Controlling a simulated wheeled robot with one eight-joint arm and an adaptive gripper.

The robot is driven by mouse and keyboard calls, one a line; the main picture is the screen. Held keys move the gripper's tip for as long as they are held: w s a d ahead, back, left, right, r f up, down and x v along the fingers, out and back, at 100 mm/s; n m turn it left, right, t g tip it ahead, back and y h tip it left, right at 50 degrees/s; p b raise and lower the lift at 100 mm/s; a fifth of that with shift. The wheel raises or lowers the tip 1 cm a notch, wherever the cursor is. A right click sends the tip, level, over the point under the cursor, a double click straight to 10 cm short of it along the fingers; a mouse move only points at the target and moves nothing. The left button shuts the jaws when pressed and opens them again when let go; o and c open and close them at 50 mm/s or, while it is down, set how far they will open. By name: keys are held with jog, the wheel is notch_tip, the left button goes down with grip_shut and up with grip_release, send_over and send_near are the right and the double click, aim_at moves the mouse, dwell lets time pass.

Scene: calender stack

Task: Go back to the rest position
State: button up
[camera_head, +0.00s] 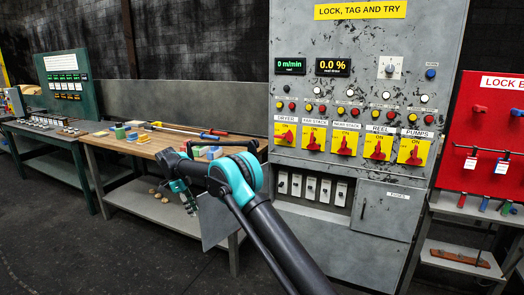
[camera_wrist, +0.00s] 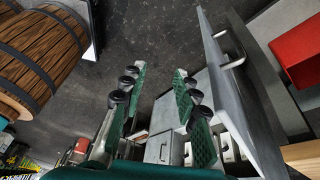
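My gripper (camera_head: 176,178) is at the end of my outstretched arm, in front of the wooden workbench in the head view. In the wrist view my gripper (camera_wrist: 158,84) has its two green-padded fingers apart, with nothing held between them. A grey cabinet door (camera_head: 217,222) stands swung open just right of the gripper in the head view. Its handle (camera_wrist: 229,50) shows in the wrist view, to the right of the fingers. I cannot tell whether the gripper touches the door.
The grey control cabinet (camera_head: 368,178) has red switches and an open fuse bay (camera_head: 311,188). A wooden workbench (camera_head: 115,143) with tools stands behind my gripper. A red lock board (camera_head: 490,130) is at the right. Barrels (camera_wrist: 38,52) show at the wrist view's left. Dark floor (camera_head: 90,250) is clear at front left.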

jog(key=s+d+r+n+y, duration=0.1)
jog(key=s+d+r+n, duration=0.2)
jog(key=d, duration=0.8)
jog(key=s+d+r+n+t+y, duration=0.1)
jog(key=s+d+r+n, duration=0.15)
jog(key=d, duration=0.75)
jog(key=s+d+r+n+y, duration=0.1)
jog(key=s+d+r+n, duration=0.25)
jog(key=d, duration=0.75)
jog(key=s+d+f+n+t, duration=0.1)
jog(key=s+d+f+n, duration=0.2)
jog(key=s+d, duration=0.3)
jog(key=s+d+f+n+t, duration=0.1)
jog(key=s+d, duration=0.4)
jog(key=s, duration=0.7)
jog(key=s+d+f+n+t, duration=0.1)
jog(key=s+d+f+n, duration=0.3)
jog(key=s, duration=0.5)
jog(key=d+f, duration=0.1)
jog(key=d, duration=0.1)
jog(key=shift+d+f+n+t+y, duration=0.25)
jog(key=shift+d+n+t+y, duration=0.05)
jog(key=shift+d+y, duration=0.1)
